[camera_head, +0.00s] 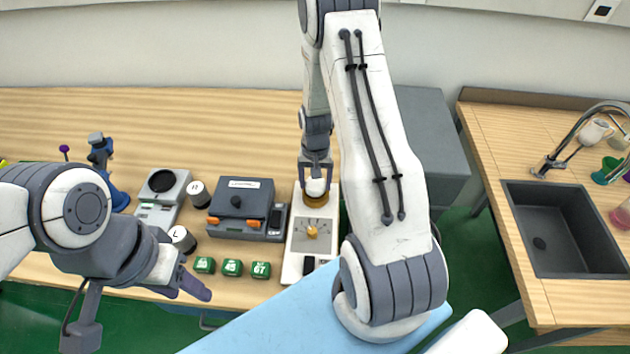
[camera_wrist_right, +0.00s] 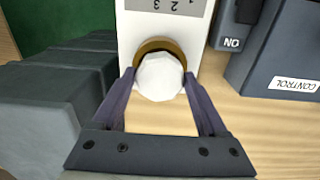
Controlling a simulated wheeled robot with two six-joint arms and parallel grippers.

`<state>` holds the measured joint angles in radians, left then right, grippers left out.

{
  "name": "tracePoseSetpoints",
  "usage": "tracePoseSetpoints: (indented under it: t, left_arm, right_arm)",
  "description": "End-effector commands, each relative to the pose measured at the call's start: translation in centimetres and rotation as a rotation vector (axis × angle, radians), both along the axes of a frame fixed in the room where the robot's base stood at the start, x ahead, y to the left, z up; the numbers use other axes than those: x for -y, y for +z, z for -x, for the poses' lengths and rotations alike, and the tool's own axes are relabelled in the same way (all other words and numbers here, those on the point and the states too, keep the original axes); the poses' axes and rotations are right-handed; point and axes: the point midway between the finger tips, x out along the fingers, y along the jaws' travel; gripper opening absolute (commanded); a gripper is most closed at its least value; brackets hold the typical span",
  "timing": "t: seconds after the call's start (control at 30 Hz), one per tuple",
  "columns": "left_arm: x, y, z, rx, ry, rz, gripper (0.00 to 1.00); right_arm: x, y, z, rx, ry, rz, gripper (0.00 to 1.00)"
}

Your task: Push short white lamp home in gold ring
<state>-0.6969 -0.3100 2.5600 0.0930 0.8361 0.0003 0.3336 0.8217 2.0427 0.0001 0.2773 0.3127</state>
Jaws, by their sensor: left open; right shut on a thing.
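The short white lamp (camera_wrist_right: 160,80) sits at the gold ring (camera_wrist_right: 162,44) on the far end of a white panel box. In the head view the lamp (camera_head: 316,187) stands upright above the ring (camera_head: 316,200). My right gripper (camera_wrist_right: 161,82) is shut on the lamp, one finger on each side. It also shows in the head view (camera_head: 316,180), coming from above. How deep the lamp sits in the ring is hidden. My left gripper (camera_head: 203,290) is open and empty near the table's front edge.
The white panel box (camera_head: 293,262) has an orange knob (camera_head: 312,232). To its left are a dark control box (camera_head: 242,208), several green blocks (camera_head: 232,267), white cylinders (camera_head: 181,237) and a scale (camera_head: 163,186). A grey box (camera_head: 432,130) stands to the right.

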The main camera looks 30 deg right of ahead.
Motion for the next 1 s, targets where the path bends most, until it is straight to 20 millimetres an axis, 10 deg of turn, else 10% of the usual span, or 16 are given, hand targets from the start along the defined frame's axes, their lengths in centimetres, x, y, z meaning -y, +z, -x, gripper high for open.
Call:
tracePoseSetpoints:
  t: [0.83, 0.87, 1.0]
  left_arm:
    - [0.00, -0.28, 0.00, 0.000, 0.000, 0.000, 0.50]
    - [0.00, -0.28, 0.00, 0.000, 0.000, 0.000, 0.50]
    - [0.00, -0.28, 0.00, 0.000, 0.000, 0.000, 0.50]
  right_arm:
    - [-0.01, -0.44, -0.01, 0.000, 0.000, 0.000, 0.36]
    - [-0.01, -0.44, -0.01, 0.000, 0.000, 0.000, 0.87]
    - [-0.01, -0.43, -0.01, 0.000, 0.000, 0.000, 1.00]
